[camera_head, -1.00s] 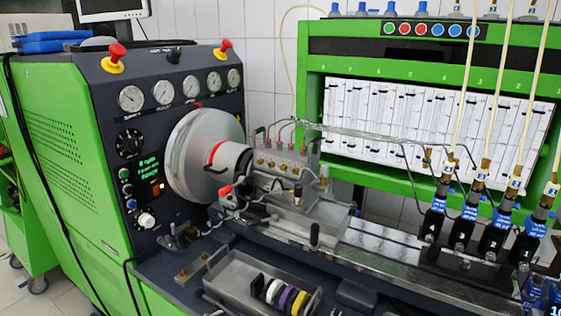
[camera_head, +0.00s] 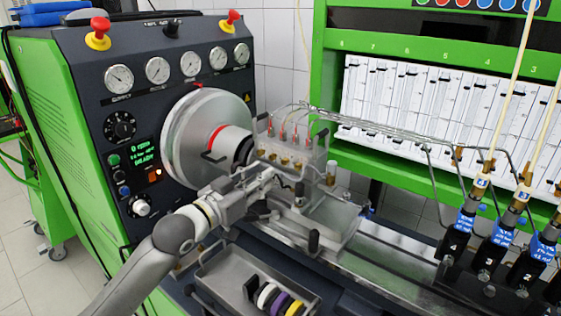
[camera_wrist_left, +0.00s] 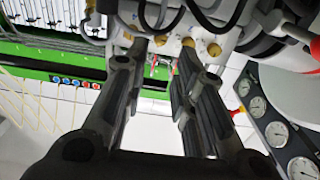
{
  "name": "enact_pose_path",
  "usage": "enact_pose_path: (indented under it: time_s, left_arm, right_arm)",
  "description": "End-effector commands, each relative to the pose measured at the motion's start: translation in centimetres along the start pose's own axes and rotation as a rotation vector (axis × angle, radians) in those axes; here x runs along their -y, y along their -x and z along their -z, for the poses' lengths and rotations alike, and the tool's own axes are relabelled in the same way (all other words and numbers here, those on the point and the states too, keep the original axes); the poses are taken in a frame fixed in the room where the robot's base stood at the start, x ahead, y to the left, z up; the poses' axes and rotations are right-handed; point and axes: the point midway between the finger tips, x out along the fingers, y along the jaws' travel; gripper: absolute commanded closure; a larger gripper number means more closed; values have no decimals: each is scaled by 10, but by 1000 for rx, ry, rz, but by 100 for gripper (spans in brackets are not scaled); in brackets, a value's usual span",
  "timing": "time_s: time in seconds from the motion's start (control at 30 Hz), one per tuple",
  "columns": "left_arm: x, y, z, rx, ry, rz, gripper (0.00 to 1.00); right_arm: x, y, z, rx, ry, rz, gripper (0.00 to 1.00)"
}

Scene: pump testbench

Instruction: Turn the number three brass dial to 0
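The pump block (camera_head: 290,148) carries a row of small brass dials (camera_head: 286,162) on its front face. In the wrist view, brass dials (camera_wrist_left: 214,48) show just beyond the fingertips. I cannot read numbers or settings on them, so I cannot tell which is number three. My left gripper (camera_head: 266,178) is in front of and slightly below the dials. In the wrist view its two fingers (camera_wrist_left: 165,52) are apart, with nothing held between them. Whether a fingertip touches a dial is unclear. My right gripper is not in view.
A large silver flywheel (camera_head: 190,130) stands left of the pump. Thin metal pipes (camera_head: 380,125) run from the pump to the injectors (camera_head: 465,225) at right. A metal tray (camera_head: 235,285) with coloured rings lies below my left arm. A rail (camera_head: 400,262) extends right.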

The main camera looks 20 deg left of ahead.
Motion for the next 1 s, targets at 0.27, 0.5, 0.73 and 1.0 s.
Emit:
enact_pose_path:
  time_s: [0.27, 0.5, 0.73, 1.0]
  left_arm:
    - [0, -46, 3, -1, 3, 1, 75]
    - [0, -70, 1, 0, 2, 0, 75]
    - [0, -78, 0, 1, 0, 0, 75]
    - [0, -78, 0, 1, 0, 0, 81]
  right_arm:
    - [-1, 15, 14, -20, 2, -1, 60]
    - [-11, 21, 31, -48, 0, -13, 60]
    - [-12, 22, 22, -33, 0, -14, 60]
    - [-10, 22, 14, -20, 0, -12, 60]
